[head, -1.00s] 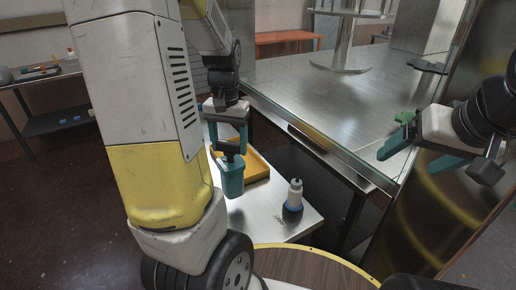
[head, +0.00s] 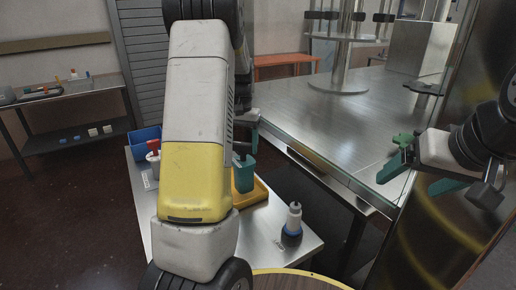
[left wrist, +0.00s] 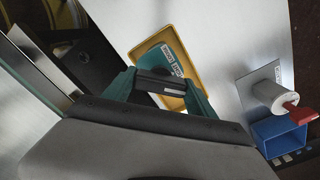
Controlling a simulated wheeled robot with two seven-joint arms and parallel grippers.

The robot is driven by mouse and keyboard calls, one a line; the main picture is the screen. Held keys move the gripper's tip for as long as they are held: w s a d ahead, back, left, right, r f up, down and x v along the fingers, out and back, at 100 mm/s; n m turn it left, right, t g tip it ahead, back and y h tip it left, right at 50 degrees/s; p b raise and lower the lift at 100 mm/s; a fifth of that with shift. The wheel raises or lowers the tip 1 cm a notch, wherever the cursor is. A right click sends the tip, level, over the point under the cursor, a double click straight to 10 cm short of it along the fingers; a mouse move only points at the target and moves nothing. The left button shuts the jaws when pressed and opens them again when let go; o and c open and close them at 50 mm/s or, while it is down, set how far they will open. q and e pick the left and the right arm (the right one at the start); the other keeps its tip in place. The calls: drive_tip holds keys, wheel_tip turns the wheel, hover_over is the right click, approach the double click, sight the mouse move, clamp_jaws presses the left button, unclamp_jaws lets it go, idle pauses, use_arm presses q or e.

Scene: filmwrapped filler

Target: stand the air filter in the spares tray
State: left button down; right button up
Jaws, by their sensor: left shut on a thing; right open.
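The air filter, a teal block (head: 244,178) with a dark top, is upright at the yellow spares tray (head: 262,190), partly hidden behind my left arm. In the left wrist view its dark top (left wrist: 160,82) sits between my left fingertips, with a labelled teal surface (left wrist: 163,62) beyond, inside the outline of the yellow tray (left wrist: 146,46). I cannot tell whether it touches the tray floor. My left gripper (head: 246,150) is shut on it from above. My right gripper (head: 415,180) is open and empty, at the right by the steel table.
A large steel table (head: 330,120) stands right of the cart. A wooden round top edge (head: 300,282) is in front.

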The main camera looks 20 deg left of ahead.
sight(244, 152)
use_arm(q)
drive_tip(key=shift+w, duration=0.35)
drive_tip(key=shift+w+f, duration=0.1)
drive_tip(key=shift+f, duration=1.75)
drive_tip(key=shift+c, duration=1.4)
unclamp_jaws()
